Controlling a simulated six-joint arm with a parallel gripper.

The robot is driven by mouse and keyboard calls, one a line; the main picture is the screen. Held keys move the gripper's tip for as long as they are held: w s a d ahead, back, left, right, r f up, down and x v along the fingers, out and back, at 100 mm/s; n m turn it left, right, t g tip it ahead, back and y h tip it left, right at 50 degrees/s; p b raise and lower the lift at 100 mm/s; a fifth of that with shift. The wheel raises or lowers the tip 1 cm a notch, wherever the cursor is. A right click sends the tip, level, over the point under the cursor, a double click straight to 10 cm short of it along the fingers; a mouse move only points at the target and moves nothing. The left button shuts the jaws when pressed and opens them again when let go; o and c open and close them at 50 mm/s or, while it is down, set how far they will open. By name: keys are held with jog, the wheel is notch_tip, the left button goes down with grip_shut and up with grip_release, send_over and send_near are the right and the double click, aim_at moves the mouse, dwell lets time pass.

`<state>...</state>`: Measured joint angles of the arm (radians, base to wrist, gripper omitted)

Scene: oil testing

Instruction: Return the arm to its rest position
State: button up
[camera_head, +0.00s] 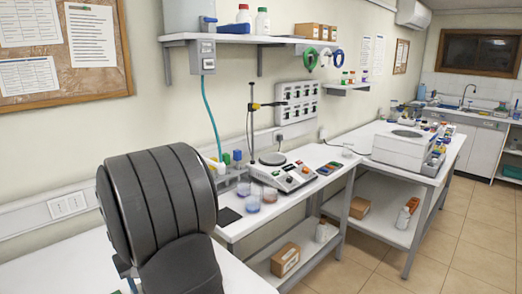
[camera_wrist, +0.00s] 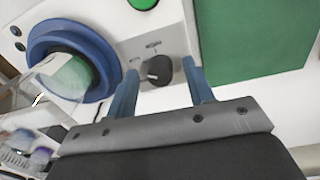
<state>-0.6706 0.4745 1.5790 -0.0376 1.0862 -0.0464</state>
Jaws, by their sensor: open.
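My gripper (camera_wrist: 160,68) shows in the wrist view with its two blue fingers spread apart and nothing held between them. A black knob (camera_wrist: 159,70) on a pale instrument panel shows in the gap between the fingers; I cannot tell how far beyond them it lies. In the head view, a large black ribbed part of my own arm fills the lower left, and the gripper's fingers cannot be made out there.
In the wrist view, a blue ring (camera_wrist: 40,42) and a clear glass vessel lie left of the fingers. A green surface (camera_wrist: 250,30) is at upper right. In the head view, beakers (camera_head: 253,203) and a hotplate instrument (camera_head: 285,178) stand on the bench beyond my arm.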

jog(key=n, duration=0.4)
jog(key=shift+n, duration=0.4)
jog(key=n, duration=0.4)
jog(key=shift+d, duration=0.1)
jog(key=shift+r, duration=1)
